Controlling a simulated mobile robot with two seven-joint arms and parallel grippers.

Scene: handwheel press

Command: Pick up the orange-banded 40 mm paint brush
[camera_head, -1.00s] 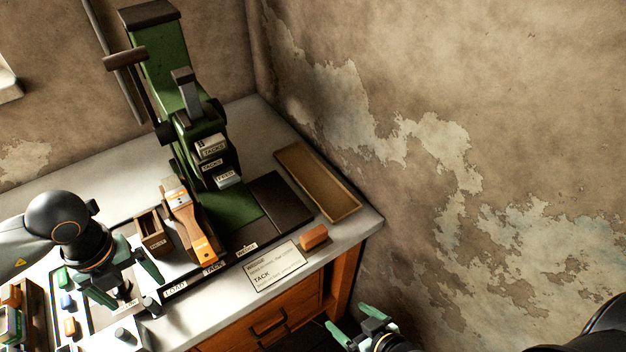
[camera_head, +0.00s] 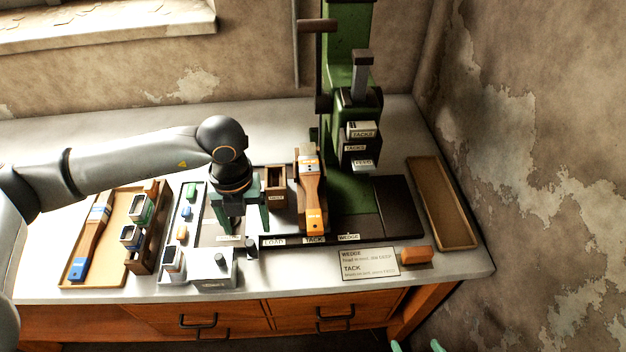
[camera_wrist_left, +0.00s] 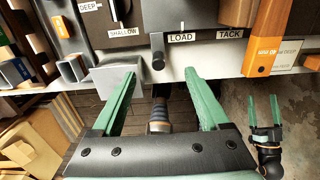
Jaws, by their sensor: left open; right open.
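The orange-banded brush (camera_head: 312,213) lies on the press bed, left of the green press (camera_head: 350,190). Its orange handle end points to the front, above the TACK label; its far end is by a small wooden box. In the left wrist view the orange handle (camera_wrist_left: 264,42) reads 40 mm at upper right. My left gripper (camera_head: 243,222) is open and empty, left of the brush and apart from it. Its fingers (camera_wrist_left: 160,74) show spread in the left wrist view. My right gripper (camera_head: 418,346) is at the bottom edge, mostly cut off; it shows open and empty in the left wrist view (camera_wrist_left: 263,99).
A tray (camera_head: 68,268) with a blue-ended brush lies at the left, beside a wooden rack (camera_head: 150,255). A grey block with a knob (camera_head: 210,275) stands at the bench front. An orange block (camera_head: 417,255) lies by a card (camera_head: 368,272). An empty tray (camera_head: 440,210) lies at right.

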